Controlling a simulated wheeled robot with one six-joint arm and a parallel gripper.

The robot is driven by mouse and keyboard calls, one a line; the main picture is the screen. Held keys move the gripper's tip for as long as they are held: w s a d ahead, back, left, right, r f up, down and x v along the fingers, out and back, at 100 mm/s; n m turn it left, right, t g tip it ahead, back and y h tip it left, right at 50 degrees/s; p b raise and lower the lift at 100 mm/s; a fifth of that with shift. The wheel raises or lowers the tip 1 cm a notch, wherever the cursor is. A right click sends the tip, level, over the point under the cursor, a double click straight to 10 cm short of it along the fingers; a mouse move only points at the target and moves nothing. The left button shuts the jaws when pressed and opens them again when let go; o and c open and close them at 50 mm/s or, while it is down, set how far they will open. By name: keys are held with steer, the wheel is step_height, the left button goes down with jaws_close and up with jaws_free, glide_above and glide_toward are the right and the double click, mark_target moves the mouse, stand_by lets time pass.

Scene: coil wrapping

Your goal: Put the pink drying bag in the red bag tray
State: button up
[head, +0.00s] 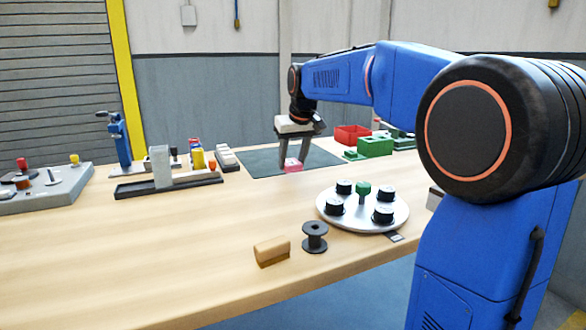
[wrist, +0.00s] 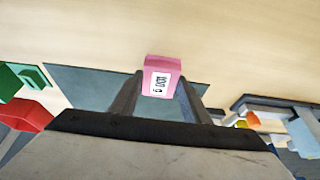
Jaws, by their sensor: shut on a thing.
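The pink drying bag (head: 292,165) is between the fingertips of my gripper (head: 292,160) in the head view. My gripper is shut on it, over or near the dark mat. In the wrist view the bag (wrist: 161,76) shows a white printed label and sits between the two fingers. I cannot tell from the pictures whether it touches the surface below. The red bag tray (head: 351,135) stands at the back of the table, to the right of my gripper in the head view. It also shows at the left edge of the wrist view (wrist: 28,114).
A dark mat (head: 262,163) lies on the table. Green trays (head: 375,147) stand beside the red tray. A round white turntable (head: 335,216) with black spools is in front. A dark rack (head: 168,184) with upright parts is to the left. The front-left table is clear.

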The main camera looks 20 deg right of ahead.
step_height(320, 180, down, 3)
steer(key=shift+r, duration=0.1)
steer(key=o, duration=1.1)
steer(key=shift+a, duration=0.1)
